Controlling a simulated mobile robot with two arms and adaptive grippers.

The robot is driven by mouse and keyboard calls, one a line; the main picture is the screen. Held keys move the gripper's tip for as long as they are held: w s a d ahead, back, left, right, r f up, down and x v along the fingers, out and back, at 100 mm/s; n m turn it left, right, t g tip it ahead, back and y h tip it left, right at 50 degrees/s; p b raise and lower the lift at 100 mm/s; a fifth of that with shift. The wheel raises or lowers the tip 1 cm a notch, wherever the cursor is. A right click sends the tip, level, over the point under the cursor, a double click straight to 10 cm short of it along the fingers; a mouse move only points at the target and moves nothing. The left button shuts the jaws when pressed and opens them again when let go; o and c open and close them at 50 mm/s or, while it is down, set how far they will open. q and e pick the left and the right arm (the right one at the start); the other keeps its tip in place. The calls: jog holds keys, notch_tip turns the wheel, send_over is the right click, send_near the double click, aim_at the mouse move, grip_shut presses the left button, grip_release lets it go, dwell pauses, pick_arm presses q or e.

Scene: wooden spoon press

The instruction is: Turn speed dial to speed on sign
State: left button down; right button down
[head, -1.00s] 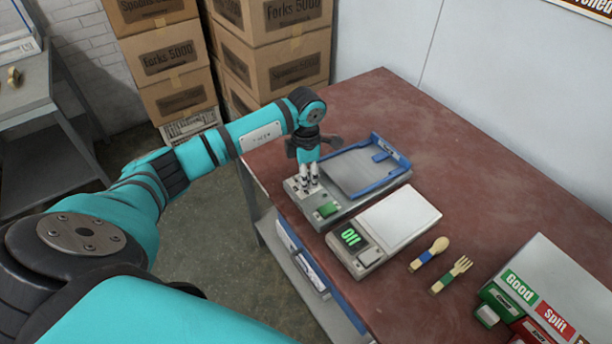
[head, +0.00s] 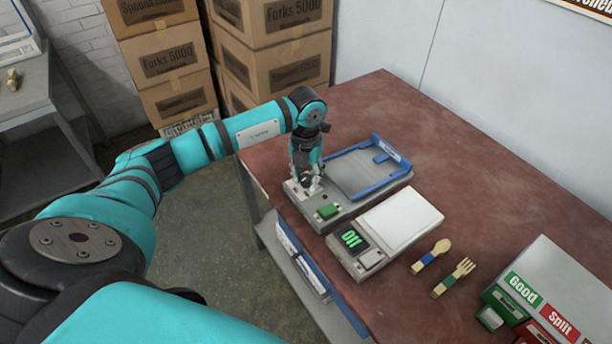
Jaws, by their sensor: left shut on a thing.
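My left gripper (head: 311,186) points down at the left end of a grey device (head: 345,204) with a blue-edged tray (head: 368,172) on top. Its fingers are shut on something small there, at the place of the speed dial. The fingers hide the dial, so its setting cannot be read. A green button or switch (head: 328,211) is on the same device, just in front of the gripper. No speed sign can be read in this view; only a cut-off part of a sign (head: 590,8) shows at the top right. My right gripper is not in view.
A scale (head: 400,222) with a green lit display stands in front of the device. A wooden spoon (head: 432,254) and fork (head: 454,277) lie right of it. Bins marked Good and Split (head: 535,290) stand at the lower right. The red tabletop (head: 480,160) behind is clear.

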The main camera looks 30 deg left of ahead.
aim_at(306, 177)
pick_arm(q)
jog(key=n, duration=0.4)
jog(key=shift+r, duration=0.1)
jog(key=shift+n+p, duration=0.3)
jog(key=shift+n, duration=1.5)
jog(key=shift+w+n, duration=0.1)
jog(key=shift+n, duration=0.2)
jog(key=c, duration=0.9)
grip_release()
jog(key=shift+c, duration=0.2)
notch_tip(306, 177, up, 12)
